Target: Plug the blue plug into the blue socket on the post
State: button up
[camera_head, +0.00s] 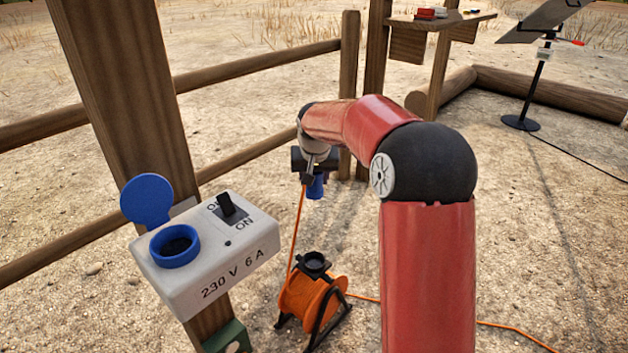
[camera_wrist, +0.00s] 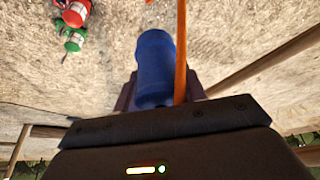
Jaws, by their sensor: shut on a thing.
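The blue plug (camera_head: 316,187) is held in my gripper (camera_head: 309,178), in mid-air beyond and to the right of the socket box. In the wrist view the blue plug (camera_wrist: 155,68) sits between the dark fingers (camera_wrist: 158,92), with the orange cable beside it. The blue socket (camera_head: 175,246) is on a white box (camera_head: 210,258) fixed to the wooden post (camera_head: 135,100). Its round blue lid (camera_head: 147,200) stands open. The box reads 230 V 6 A and has a black switch (camera_head: 228,205). The plug and socket are well apart.
An orange cable (camera_head: 297,235) runs from the plug down to an orange cable reel (camera_head: 311,292) on the sandy ground. Wooden rails (camera_head: 250,68) cross behind. A wooden shelf (camera_head: 450,20) and a panel stand (camera_head: 540,75) are at the back right. The wrist view shows a red object (camera_wrist: 75,13) and a green object (camera_wrist: 75,40).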

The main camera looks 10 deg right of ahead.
notch_tip(320, 180, up, 5)
jog(key=p, duration=0.3)
jog(key=shift+f, duration=0.1)
notch_tip(320, 180, up, 17)
jog(key=shift+f+b, duration=0.15)
jog(key=shift+b, duration=0.15)
dwell(0.3)
jog(key=s+a+b, duration=0.4)
jog(key=s+a, duration=2.3)
jog(key=shift+a, duration=0.35)
dwell(0.5)
jog(key=shift+f+b, duration=1.3)
jog(key=shift+f, duration=0.6)
